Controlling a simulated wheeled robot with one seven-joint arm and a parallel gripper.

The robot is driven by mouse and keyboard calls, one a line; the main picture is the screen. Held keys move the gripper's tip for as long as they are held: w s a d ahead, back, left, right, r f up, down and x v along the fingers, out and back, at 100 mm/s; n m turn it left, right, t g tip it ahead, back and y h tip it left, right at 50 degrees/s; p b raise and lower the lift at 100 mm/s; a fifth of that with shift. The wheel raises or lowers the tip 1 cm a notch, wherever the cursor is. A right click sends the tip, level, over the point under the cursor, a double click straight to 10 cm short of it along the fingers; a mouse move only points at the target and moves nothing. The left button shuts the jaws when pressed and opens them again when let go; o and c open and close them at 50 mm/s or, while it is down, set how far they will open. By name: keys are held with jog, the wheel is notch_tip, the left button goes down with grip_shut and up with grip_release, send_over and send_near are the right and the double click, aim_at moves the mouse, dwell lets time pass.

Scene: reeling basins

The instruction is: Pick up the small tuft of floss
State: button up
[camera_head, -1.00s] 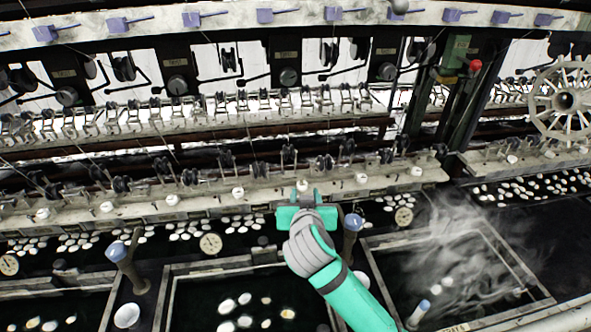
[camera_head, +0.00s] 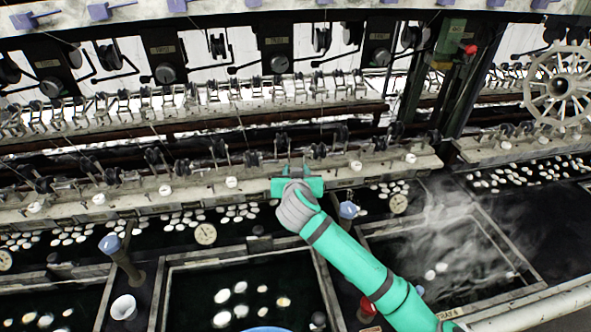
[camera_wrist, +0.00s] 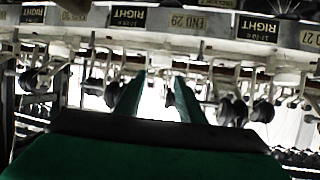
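My gripper (camera_head: 291,168) is at the middle of the pale ledge (camera_head: 200,192) in the head view, with its green body in front of the ledge. In the wrist view its two green fingers (camera_wrist: 158,82) stand apart, so it is open. A small pale and dark shape shows between the fingers, too unclear to name. I cannot make out a tuft of floss with certainty in either view. The part of the ledge behind my gripper is hidden. Small white knobs (camera_head: 232,182) sit along the ledge on both sides.
Dark basins with white cocoons (camera_head: 223,296) lie below the ledge. Blue-topped posts (camera_head: 110,244) stand between them. Steam (camera_head: 450,240) rises at the right. Thin guides and dark pulleys (camera_head: 181,167) crowd the space above the ledge. A spoked wheel (camera_head: 559,88) is at the far right.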

jog(key=shift+x, duration=0.8)
jog(key=shift+s+d, duration=0.1)
jog(key=shift+d, duration=0.2)
jog(key=shift+c, duration=1)
jog(key=shift+a, duration=0.1)
jog(key=c, duration=0.5)
jog(key=shift+a, duration=0.15)
grip_shut()
jog(key=shift+s+a, duration=0.1)
jog(key=shift+a, duration=0.1)
jog(key=shift+d+r, duration=0.1)
jog(key=shift+d, duration=0.1)
